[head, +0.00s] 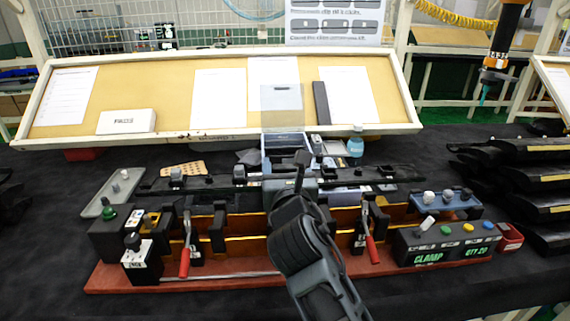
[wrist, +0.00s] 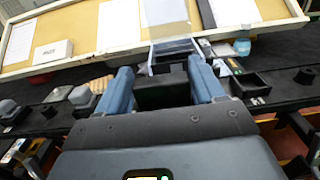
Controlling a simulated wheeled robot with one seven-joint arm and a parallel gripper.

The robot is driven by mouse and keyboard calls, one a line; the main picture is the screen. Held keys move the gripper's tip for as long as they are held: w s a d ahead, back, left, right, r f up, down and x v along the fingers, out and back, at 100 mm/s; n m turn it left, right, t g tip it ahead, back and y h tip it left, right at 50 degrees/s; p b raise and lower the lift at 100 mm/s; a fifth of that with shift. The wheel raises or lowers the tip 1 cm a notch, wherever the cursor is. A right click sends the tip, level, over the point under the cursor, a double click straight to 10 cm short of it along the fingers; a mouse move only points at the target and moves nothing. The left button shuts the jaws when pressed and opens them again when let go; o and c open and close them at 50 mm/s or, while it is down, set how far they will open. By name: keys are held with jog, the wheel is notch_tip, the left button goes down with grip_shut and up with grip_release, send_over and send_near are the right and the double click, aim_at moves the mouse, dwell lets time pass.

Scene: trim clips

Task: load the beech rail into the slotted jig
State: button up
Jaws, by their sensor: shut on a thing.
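The slotted jig (head: 150,275) has a red base, black uprights and long orange-brown boards (head: 250,246) running across it. I cannot tell whether one of these boards is the beech rail. Two red-handled clamps (head: 185,262) stand at its front. A long dark strip with small fittings (head: 215,184) lies across the jig's back. My gripper (wrist: 160,70) reaches over the jig's middle, with its blue fingers either side of a dark block (wrist: 163,95). It is shut on this block, and no pale wood shows between the fingers. My arm hides part of the jig's middle.
A grey tray (head: 103,206) lies at the left. A black control box (head: 440,246) with coloured buttons stands at the right front. Black parts are stacked (head: 530,180) at the far right. A blue-capped bottle (head: 355,148) and the sloped board (head: 170,85) are behind.

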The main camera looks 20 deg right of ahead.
jog(key=shift+s, duration=0.15)
notch_tip(320, 180, down, 9)
jog(key=b, duration=0.4)
jog(key=shift+r, duration=0.2)
dwell(0.5)
dwell(0.3)
jog(key=shift+w+a+f+b, duration=0.1)
jog(key=shift+w+a+b, duration=0.15)
jog(key=shift+a, duration=0.35)
jog(key=shift+w+a+b, duration=0.1)
jog(key=shift+a+b, duration=0.2)
jog(key=shift+a, duration=0.25)
dwell(0.3)
jog(key=o, duration=1.4)
jog(key=shift+c, duration=0.2)
jog(key=shift+f, duration=0.1)
jog(key=v, duration=0.7)
jog(key=shift+s+b, duration=0.35)
